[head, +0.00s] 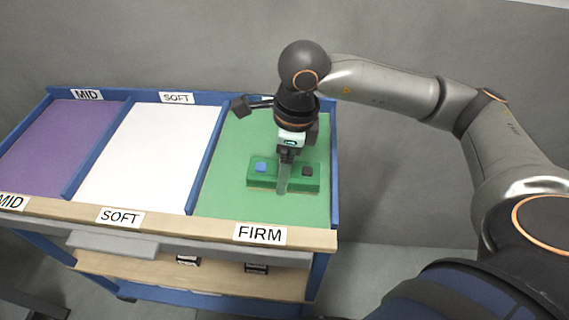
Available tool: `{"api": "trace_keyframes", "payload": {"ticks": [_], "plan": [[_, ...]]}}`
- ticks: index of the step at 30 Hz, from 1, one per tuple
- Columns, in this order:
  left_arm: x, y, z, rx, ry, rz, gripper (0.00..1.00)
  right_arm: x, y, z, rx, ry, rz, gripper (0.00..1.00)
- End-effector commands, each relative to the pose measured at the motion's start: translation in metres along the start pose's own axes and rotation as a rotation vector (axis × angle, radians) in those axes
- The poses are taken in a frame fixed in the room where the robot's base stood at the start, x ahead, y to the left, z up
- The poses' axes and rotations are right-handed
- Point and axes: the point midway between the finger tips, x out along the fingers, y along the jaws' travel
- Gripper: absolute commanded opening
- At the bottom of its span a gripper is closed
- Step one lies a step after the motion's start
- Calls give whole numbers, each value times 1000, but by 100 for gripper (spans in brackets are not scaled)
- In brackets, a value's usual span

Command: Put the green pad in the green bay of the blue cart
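The green pad (256,182) is a flat green block with a blue square and a dark square on top. It shows over the near part of the green bay (225,157) of the blue cart, the bay labelled FIRM. My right gripper (283,178) points down at the pad's middle, with one finger across its near side. The other finger is hidden, so I cannot tell if the grip is closed. Whether the pad touches the bay floor is also unclear. My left gripper is not in view.
The blue cart's other bays are white (155,145), labelled SOFT, and purple (55,145), labelled MID; both are empty. Blue dividers (207,160) separate the bays. A wooden front rail (175,224) carries labels. A lower shelf (215,278) holds small dark items. A grey wall stands behind.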

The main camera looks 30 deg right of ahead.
Motion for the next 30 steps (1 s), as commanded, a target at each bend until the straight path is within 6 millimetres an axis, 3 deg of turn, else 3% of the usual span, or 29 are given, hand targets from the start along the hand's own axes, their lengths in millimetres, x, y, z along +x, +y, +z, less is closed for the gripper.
{"api": "trace_keyframes", "payload": {"ticks": [4, 15, 30], "plan": [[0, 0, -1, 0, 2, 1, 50, 0, 0, 0, 0, 0, 0, 100], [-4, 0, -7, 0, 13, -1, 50, -10, 0, 1, 0, -2, -2, 100], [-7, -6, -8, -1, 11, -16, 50, -108, 0, 1, -1, -2, -2, 100]]}}
